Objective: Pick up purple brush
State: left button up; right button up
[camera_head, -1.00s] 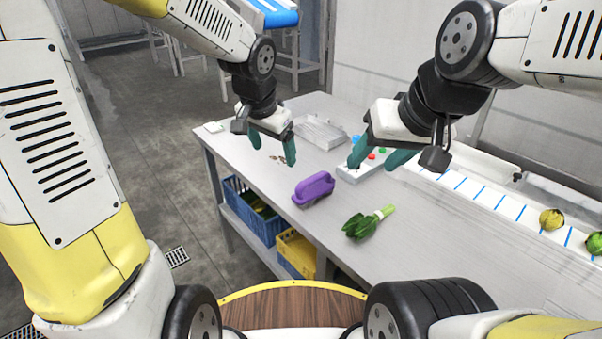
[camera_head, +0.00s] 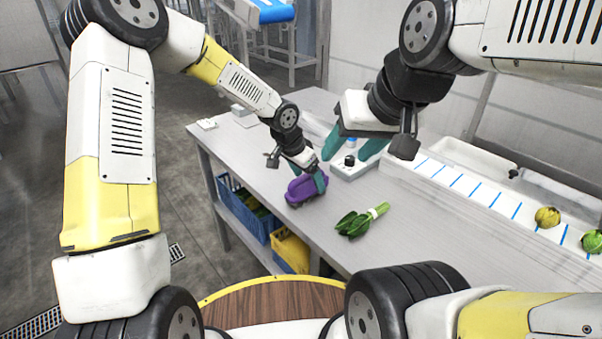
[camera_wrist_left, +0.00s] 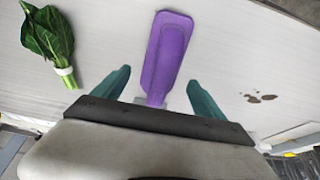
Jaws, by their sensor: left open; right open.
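The purple brush (camera_head: 300,190) lies on the grey table near its left edge. In the left wrist view the brush (camera_wrist_left: 165,52) runs lengthwise, its lower end between the finger tips. My left gripper (camera_head: 308,180) is open at the brush, with one finger partly covering it in the head view. In the left wrist view its two teal fingers (camera_wrist_left: 157,88) stand on either side of the brush, with gaps visible. My right gripper (camera_head: 352,147) is open and empty, above the table behind and to the right of the brush.
A bundle of leafy greens (camera_head: 358,222) lies right of the brush; it also shows in the left wrist view (camera_wrist_left: 48,38). A control box (camera_head: 350,168) stands below my right gripper. Blue (camera_head: 243,210) and yellow (camera_head: 290,250) crates sit under the table. A dirt spot (camera_wrist_left: 262,98) marks the tabletop.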

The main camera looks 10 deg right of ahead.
pick_arm(q)
jog(key=shift+x, duration=1.4)
jog(key=c, duration=1.5)
jog(key=shift+c, duration=0.2)
jog(key=shift+r, duration=0.1)
jog(key=shift+r, duration=0.5)
jog(key=r, duration=0.1)
jog(key=s+r, duration=0.1)
jog(key=shift+s+a+r, duration=0.1)
jog(key=shift+a+r, duration=0.05)
jog(key=shift+r, duration=0.15)
jog(key=s+a, duration=0.1)
jog(key=s, duration=0.4)
jog(key=s+a+r, duration=0.1)
jog(key=s, duration=0.3)
jog(key=s+a, duration=0.1)
jog(key=s, duration=0.4)
jog(key=shift+s+r, duration=0.15)
jog(key=shift+s, duration=0.15)
